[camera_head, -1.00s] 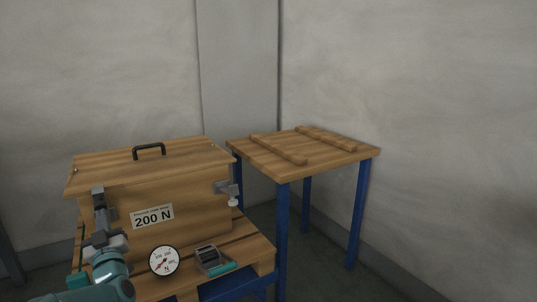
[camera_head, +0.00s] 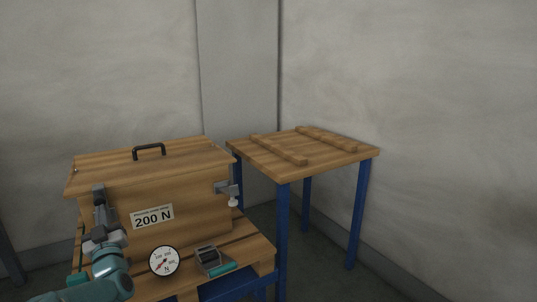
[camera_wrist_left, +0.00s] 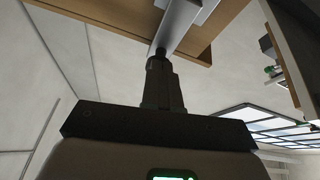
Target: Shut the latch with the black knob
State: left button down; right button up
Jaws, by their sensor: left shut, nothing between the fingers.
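A wooden box (camera_head: 190,205) with a black lid handle (camera_head: 149,151) stands at the left in the head view. A grey latch (camera_head: 98,193) is on its front left; in the left wrist view a grey metal latch part (camera_wrist_left: 185,22) crosses the wooden edge. A small dark piece, apparently the black knob (camera_wrist_left: 160,51), is at my fingertips. My left gripper (camera_head: 103,212) is shut and empty, pointing up just below the latch; it also shows in the left wrist view (camera_wrist_left: 160,62). Whether it touches the knob I cannot tell. My right gripper is not in view.
A second latch (camera_head: 222,187) with a white knob (camera_head: 233,202) is on the box's right. A round dial (camera_head: 164,262) and a grey-and-teal device (camera_head: 211,261) are at the front. A wooden table (camera_head: 345,160) with blue legs stands to the right.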

pick_arm(q)
jog(key=b+v, duration=0.2)
jog(key=v, duration=0.3)
dwell(0.4)
